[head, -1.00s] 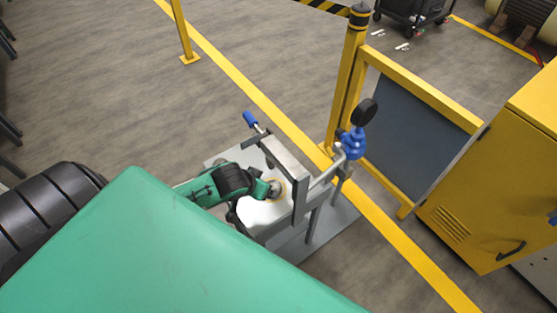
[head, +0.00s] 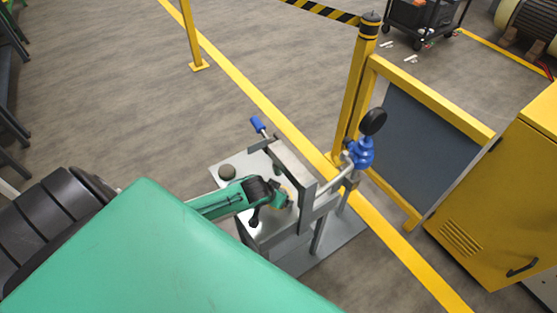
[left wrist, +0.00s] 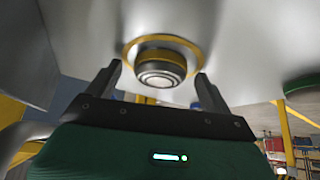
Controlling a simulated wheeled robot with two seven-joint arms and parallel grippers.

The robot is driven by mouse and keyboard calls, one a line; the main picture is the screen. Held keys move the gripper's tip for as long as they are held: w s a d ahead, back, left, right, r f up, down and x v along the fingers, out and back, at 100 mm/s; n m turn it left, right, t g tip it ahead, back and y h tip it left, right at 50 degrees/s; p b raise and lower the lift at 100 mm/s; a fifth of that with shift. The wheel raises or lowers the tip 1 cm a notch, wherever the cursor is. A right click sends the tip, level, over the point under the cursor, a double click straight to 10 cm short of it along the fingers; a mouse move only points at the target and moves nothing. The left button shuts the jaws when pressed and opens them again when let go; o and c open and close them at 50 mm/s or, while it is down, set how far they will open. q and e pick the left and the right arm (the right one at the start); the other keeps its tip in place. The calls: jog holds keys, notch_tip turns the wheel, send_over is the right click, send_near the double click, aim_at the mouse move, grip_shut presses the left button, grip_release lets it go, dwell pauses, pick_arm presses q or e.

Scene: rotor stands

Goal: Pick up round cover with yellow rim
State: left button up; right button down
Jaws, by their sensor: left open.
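The round cover with the yellow rim (left wrist: 160,72) shows in the left wrist view. It has a dark and silver stepped round body, with a yellow ring around it on a pale metal surface. My left gripper (left wrist: 159,80) is open, with one finger on each side of the cover. I cannot tell whether the fingers touch it. In the head view my left gripper (head: 284,196) is at the metal stand (head: 290,235), beside its upright grey frame, and hides most of the cover. My right gripper is not in view.
A yellow barrier (head: 425,95) and yellow cabinet (head: 510,200) stand to the right.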

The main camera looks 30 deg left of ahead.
pick_arm(q)
jog(key=c, duration=1.2)
jog(key=shift+c, duration=0.2)
jog(key=shift+r, duration=0.15)
